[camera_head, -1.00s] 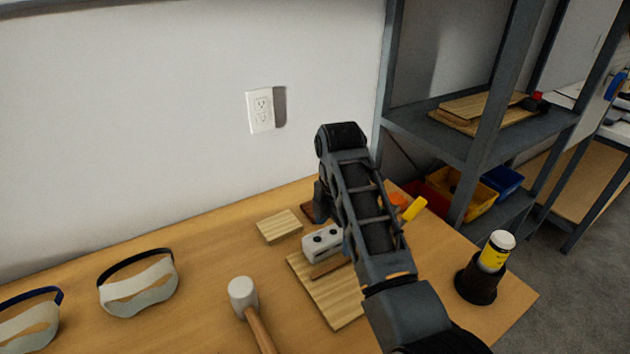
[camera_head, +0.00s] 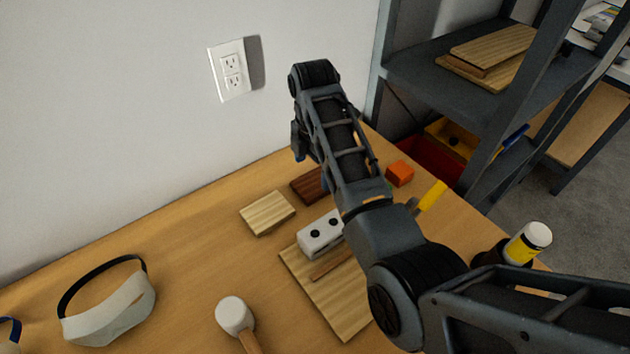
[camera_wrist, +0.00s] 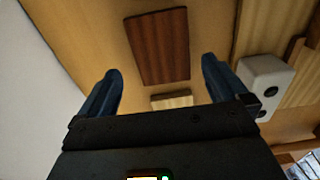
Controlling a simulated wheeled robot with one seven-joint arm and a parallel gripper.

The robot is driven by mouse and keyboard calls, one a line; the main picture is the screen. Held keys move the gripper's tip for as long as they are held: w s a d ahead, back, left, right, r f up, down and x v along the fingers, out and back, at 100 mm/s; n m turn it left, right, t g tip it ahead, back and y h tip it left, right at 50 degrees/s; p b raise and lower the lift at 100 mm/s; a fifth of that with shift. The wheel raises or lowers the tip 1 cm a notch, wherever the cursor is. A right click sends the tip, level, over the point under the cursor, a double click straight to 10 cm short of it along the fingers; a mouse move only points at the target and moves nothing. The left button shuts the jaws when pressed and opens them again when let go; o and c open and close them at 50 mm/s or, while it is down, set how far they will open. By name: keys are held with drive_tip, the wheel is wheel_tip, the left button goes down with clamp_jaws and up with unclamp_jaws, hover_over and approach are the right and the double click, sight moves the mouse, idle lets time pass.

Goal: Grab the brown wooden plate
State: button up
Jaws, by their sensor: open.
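The brown wooden plate (camera_head: 307,185) is a dark reddish-brown rectangular block lying on the table near the wall, partly hidden by my arm in the head view. In the wrist view the brown plate (camera_wrist: 158,46) lies flat beyond the fingertips, roughly centred between them. My gripper (camera_wrist: 160,80) is open and empty, with its two blue fingers apart and not touching the plate. In the head view the gripper (camera_head: 298,143) is mostly hidden behind my arm.
A light wooden block (camera_head: 267,213) lies left of the plate. A white box with black holes (camera_head: 318,236) sits on a larger board (camera_head: 335,305). An orange cube (camera_head: 399,173), a yellow-handled tool (camera_head: 433,196) and a mallet (camera_head: 234,315) are nearby. The wall stands close behind.

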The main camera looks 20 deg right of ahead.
sight(313, 184)
drive_tip(key=shift+s+a+f, duration=0.1)
drive_tip(key=shift+f, duration=1.05)
drive_tip(key=shift+s+f, duration=0.1)
drive_tip(key=shift+f, duration=1)
drive_tip(key=c, duration=1)
drive_tip(key=shift+r+p, duration=0.2)
drive_tip(key=shift+p, duration=0.15)
